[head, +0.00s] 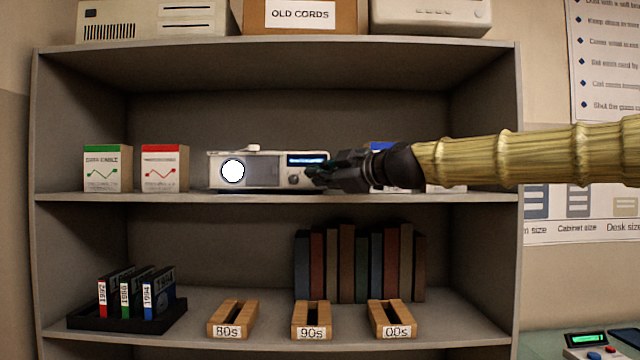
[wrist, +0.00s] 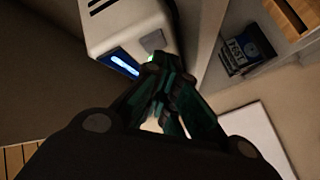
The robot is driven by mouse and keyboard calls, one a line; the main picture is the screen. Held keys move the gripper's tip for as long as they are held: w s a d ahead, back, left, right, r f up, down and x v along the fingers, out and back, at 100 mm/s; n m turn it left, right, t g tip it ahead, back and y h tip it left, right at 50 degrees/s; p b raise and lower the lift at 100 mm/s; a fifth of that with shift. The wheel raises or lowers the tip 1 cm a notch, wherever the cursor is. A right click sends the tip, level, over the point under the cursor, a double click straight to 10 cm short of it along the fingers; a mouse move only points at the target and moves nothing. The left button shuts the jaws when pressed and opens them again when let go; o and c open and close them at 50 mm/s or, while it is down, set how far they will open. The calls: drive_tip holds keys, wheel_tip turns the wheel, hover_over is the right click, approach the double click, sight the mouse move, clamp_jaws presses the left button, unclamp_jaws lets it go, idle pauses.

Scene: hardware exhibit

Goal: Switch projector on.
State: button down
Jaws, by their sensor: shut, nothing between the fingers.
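The projector (head: 264,171) is a white box on the upper shelf, with a bright round lens at its left front and a lit blue display (head: 307,160) at its right front. In the wrist view the projector (wrist: 125,25) is at the top, with the blue display strip (wrist: 124,62) lit and a small green glow near the fingertips. My gripper (head: 314,176) is shut and empty at the projector's front right corner. In the wrist view my gripper (wrist: 158,65) has its fingertips by that green glow. I cannot tell whether they touch the projector.
Green-topped (head: 107,168) and red-topped (head: 165,168) boxes stand left of the projector. A blue-topped box is partly hidden behind my arm. The shelf above limits height.

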drive_tip(key=shift+s, duration=0.2)
drive_tip(key=s+b, duration=0.2)
drive_tip(key=s, duration=0.4)
drive_tip(key=shift+b, duration=0.3)
idle(0.3)
drive_tip(key=shift+w+f, duration=0.1)
